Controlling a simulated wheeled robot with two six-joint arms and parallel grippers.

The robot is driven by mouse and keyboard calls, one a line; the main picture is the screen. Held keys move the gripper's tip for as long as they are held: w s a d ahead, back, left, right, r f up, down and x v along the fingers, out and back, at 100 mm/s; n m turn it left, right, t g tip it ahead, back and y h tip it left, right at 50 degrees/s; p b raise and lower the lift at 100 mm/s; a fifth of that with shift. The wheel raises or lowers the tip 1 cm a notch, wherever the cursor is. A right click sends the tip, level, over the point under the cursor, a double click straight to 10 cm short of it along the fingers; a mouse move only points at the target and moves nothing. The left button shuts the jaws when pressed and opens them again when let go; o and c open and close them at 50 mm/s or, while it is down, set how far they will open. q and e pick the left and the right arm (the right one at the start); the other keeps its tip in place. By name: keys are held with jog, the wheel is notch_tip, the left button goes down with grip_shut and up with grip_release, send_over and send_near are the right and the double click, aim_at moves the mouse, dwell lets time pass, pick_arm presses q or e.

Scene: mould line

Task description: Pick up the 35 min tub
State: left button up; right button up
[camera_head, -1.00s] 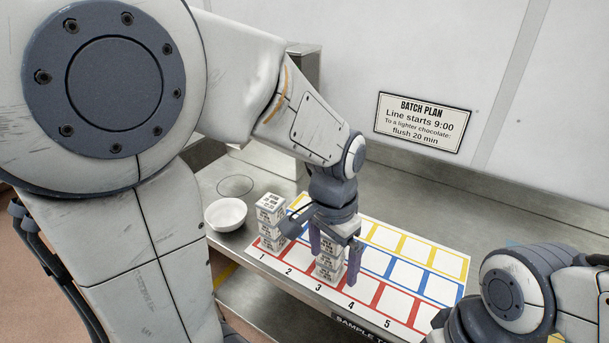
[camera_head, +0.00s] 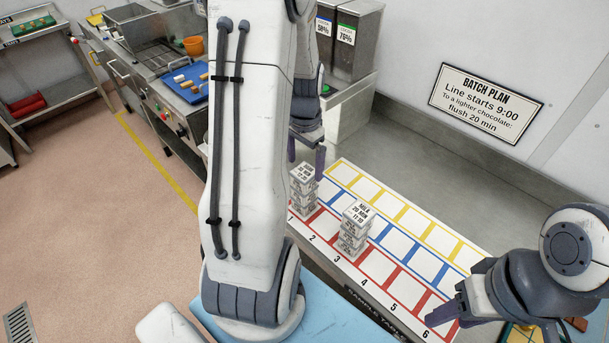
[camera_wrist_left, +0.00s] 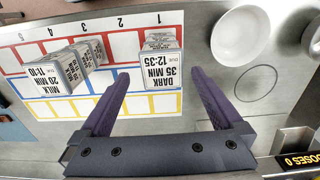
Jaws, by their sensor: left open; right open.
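The 35 min tub, labelled DARK 35 MIN (camera_wrist_left: 162,72), tops a stack on the numbered mat's column 1 in the left wrist view. In the head view its stack (camera_head: 303,193) stands partly behind my left arm. My left gripper (camera_wrist_left: 160,76) is open, its two fingers reaching to either side of the tub in the wrist view. In the head view the left gripper (camera_head: 306,160) is at the stack's back side, partly hidden by my arm. Contact cannot be told. My right gripper (camera_head: 458,305) is open at the lower right, away from the stacks.
A second stack topped by MILK 20 MIN (camera_head: 357,218) stands at column 3. The mat (camera_head: 432,238) is otherwise largely bare. A white bowl (camera_wrist_left: 241,36) sits beside the dark stack. A BATCH PLAN sign (camera_head: 486,103) is on the back wall.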

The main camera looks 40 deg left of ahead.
aim_at(302, 173)
pick_arm(q)
jog(key=f, duration=0.1)
jog(key=f+p, duration=0.1)
jog(key=f, duration=0.2)
jog(key=shift+s+a+f+p, duration=0.1)
jog(key=shift+s+a+p, duration=0.05)
jog(key=shift+s+p, duration=0.2)
jog(key=shift+f, duration=0.35)
jog(key=shift+c, duration=0.3)
jog(key=shift+w, duration=0.1)
jog(key=c, duration=1.4)
